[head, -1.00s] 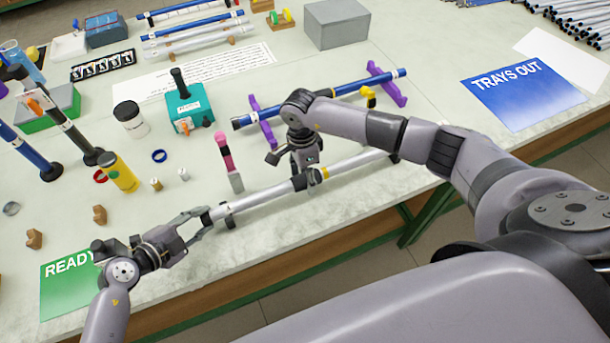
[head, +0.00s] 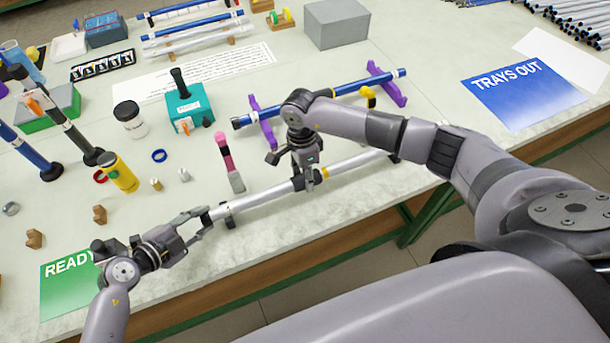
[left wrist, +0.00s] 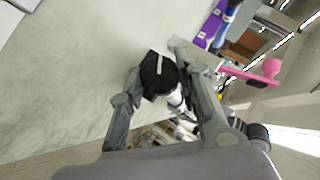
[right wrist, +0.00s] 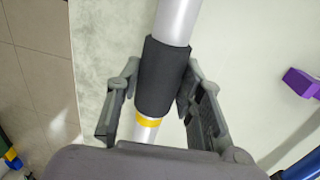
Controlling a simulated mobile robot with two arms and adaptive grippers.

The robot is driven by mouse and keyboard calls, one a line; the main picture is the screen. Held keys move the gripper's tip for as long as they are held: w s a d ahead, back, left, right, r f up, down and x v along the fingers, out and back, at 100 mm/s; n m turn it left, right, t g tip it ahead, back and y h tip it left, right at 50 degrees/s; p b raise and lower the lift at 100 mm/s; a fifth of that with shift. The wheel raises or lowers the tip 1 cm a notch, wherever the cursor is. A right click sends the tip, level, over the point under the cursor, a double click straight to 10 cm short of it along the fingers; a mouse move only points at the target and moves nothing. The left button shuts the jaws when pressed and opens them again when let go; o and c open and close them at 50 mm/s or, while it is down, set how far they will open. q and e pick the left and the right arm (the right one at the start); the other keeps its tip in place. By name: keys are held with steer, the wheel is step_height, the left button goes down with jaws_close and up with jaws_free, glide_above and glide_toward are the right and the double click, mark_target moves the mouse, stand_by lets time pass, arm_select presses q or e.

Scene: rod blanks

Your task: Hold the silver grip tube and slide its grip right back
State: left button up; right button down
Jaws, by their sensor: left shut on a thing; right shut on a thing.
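The silver grip tube (head: 262,197) lies slantwise along the front of the bench. Its black grip (right wrist: 161,77) is a sleeve around the tube, with a yellow band (right wrist: 147,121) just beside it. My right gripper (head: 308,184) is shut on the grip from above, one finger on each side. My left gripper (head: 203,222) is shut on the tube's left end. The black end piece (left wrist: 158,75) shows between its fingers in the left wrist view. My right gripper hides part of the grip in the head view.
A blue tube (head: 340,90) rests on purple stands (head: 262,122) behind. A pink-handled tool (head: 229,160), teal box (head: 188,106) and yellow cylinder (head: 118,172) stand nearby. The green READY mat (head: 65,292) is at front left. The bench's front edge runs close below the tube.

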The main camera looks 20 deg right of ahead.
mark_target(257, 195)
steer(key=a, duration=1.3)
steer(key=shift+w, duration=0.2)
arm_select(q)
steer(key=shift+s+d, duration=0.1)
arm_select(e)
steer(key=shift+a, duration=0.15)
steer(key=c, duration=1.5)
jaws_free()
steer(key=o, duration=0.4)
steer(key=shift+o, duration=0.2)
steer(key=shift+r, duration=0.1)
step_height(257, 195, up, 12)
steer(key=w, duration=0.1)
steer(key=shift+w, duration=0.25)
